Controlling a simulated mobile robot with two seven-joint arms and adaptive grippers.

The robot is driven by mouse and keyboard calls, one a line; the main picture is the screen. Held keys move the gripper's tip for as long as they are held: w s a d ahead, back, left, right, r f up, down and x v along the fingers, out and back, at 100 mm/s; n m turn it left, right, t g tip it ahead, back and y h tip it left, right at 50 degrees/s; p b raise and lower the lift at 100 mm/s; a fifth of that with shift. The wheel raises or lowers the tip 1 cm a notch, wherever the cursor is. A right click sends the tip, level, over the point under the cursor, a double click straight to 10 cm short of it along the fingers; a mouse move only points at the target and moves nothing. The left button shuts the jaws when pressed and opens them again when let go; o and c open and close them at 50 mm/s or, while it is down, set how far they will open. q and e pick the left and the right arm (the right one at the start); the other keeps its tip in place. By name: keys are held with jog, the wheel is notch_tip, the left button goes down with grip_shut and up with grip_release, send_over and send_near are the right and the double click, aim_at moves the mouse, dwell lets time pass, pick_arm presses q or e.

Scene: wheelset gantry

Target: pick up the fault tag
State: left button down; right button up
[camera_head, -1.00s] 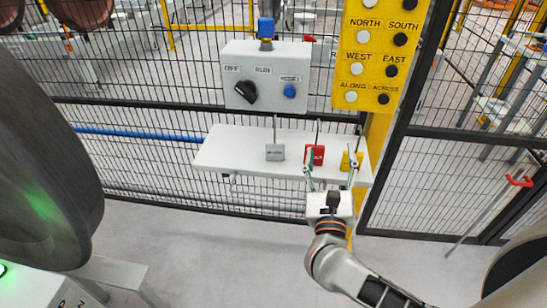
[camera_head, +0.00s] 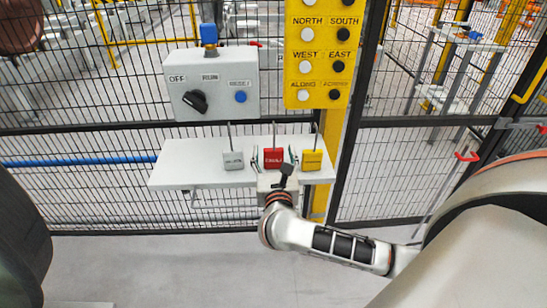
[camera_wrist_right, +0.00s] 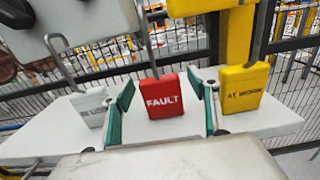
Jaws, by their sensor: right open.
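The fault tag is a red block (camera_head: 273,158) with a thin upright metal rod, standing on the white shelf (camera_head: 180,176) between a grey tag and a yellow tag. In the right wrist view the red fault tag (camera_wrist_right: 162,98) reads "FAULT" in white. My right gripper (camera_head: 273,162) is open, its fingers to the left and right of the red tag. In the right wrist view its green-padded fingers (camera_wrist_right: 164,110) are apart, with the tag between or just beyond them; contact is not visible. My left gripper is not in view.
A grey tag (camera_head: 233,160) stands left of the fault tag and a yellow "AT WORK" tag (camera_head: 312,160) close on its right. A switch box (camera_head: 211,85) and yellow button panel (camera_head: 318,55) are above the shelf. Mesh fence stands behind.

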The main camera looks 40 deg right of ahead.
jog(key=c, duration=1.2)
jog(key=shift+c, duration=0.2)
